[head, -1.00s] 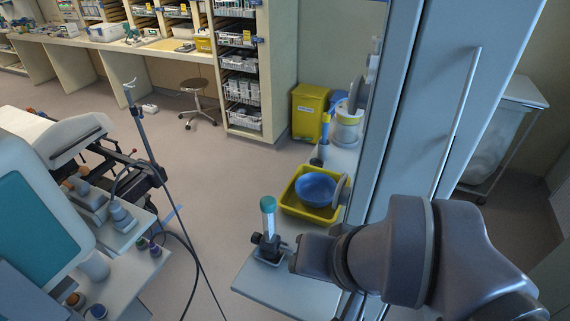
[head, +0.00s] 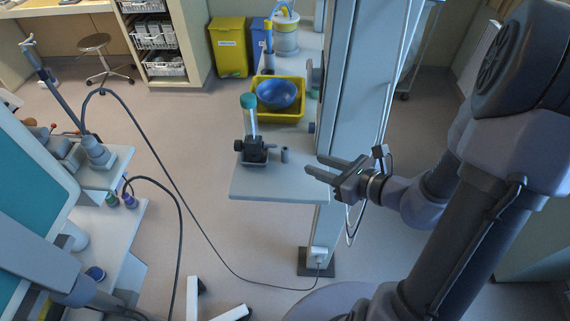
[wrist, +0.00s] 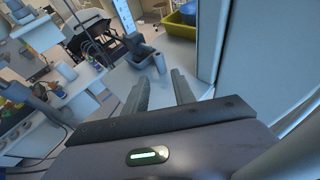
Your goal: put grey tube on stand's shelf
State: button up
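A small grey tube (head: 285,155) stands upright on the pale shelf (head: 270,186) of the stand, just right of a black clamp-like holder (head: 256,150). It also shows in the wrist view (wrist: 160,63), beyond my fingertips. My gripper (head: 312,165) is open and empty, to the right of the tube near the shelf's right edge. A clear gap lies between fingers and tube. In the wrist view the two fingers (wrist: 158,80) are apart with nothing between them.
A clear tube with a teal cap (head: 249,115) rises at the holder. Behind it are a yellow tray (head: 292,112) with a blue bowl (head: 277,92). The stand's tall pale column (head: 349,95) rises right of the shelf. The shelf's front is bare.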

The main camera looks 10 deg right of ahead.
aim_at(288, 154)
jog(key=b+x, duration=0.1)
jog(key=x, duration=1.2)
jog(key=shift+r, duration=0.2)
jog(key=shift+s+r, duration=0.1)
jog(key=shift+c, duration=0.6)
grip_shut()
